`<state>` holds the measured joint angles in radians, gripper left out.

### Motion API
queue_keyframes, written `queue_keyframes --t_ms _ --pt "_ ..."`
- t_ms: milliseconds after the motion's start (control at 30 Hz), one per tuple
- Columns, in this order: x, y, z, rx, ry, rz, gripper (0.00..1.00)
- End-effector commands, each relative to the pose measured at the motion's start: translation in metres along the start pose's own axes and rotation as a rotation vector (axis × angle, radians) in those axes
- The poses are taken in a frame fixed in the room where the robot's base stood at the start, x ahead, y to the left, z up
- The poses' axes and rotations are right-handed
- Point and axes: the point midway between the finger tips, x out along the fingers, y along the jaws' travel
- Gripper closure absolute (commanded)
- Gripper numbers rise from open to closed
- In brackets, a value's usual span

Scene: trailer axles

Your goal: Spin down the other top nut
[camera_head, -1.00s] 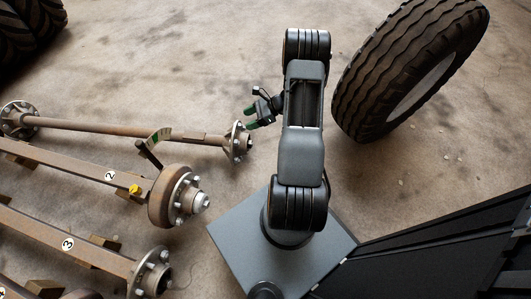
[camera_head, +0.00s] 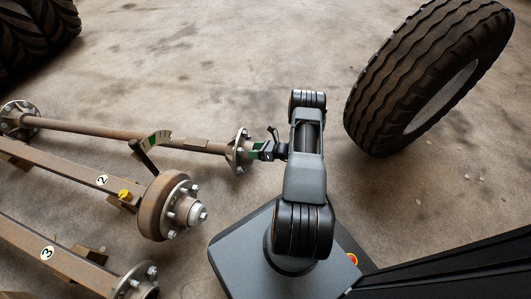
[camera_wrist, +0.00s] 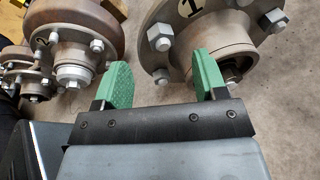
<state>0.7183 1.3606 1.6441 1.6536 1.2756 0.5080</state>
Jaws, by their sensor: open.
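The end hub (camera_head: 238,154) of the rear axle faces my gripper in the head view. In the wrist view this hub (camera_wrist: 212,38) fills the upper right and bears a "1" mark. Bright hex heads or nuts stand around its flange, one at upper left (camera_wrist: 160,37) and one at right (camera_wrist: 273,20). I cannot tell which is the top nut named in the task. My gripper (camera_wrist: 164,80) has green fingertips, open and apart, with no nut held between them. In the head view my gripper (camera_head: 262,150) is close beside the hub; contact cannot be told.
Axle 2's drum hub (camera_head: 168,206) stands nearer, with a yellow piece (camera_head: 125,195) and a lever (camera_head: 143,156) by it. Axle 3 (camera_head: 60,254) lies in front. A large tyre (camera_head: 425,75) stands at right. Bare floor lies behind the axles.

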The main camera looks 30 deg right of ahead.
Motion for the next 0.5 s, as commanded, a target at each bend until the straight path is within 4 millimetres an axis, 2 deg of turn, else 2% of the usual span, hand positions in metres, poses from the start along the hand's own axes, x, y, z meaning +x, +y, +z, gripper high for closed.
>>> queue_keyframes --t_ms 33,200,500 --pt "0.011 0.0 -0.003 -0.002 0.002 0.005 0.35" --pt "0.036 0.0 -0.002 -0.003 0.001 0.004 0.35" --pt "0.059 0.0 -0.001 -0.001 0.001 0.001 0.35"
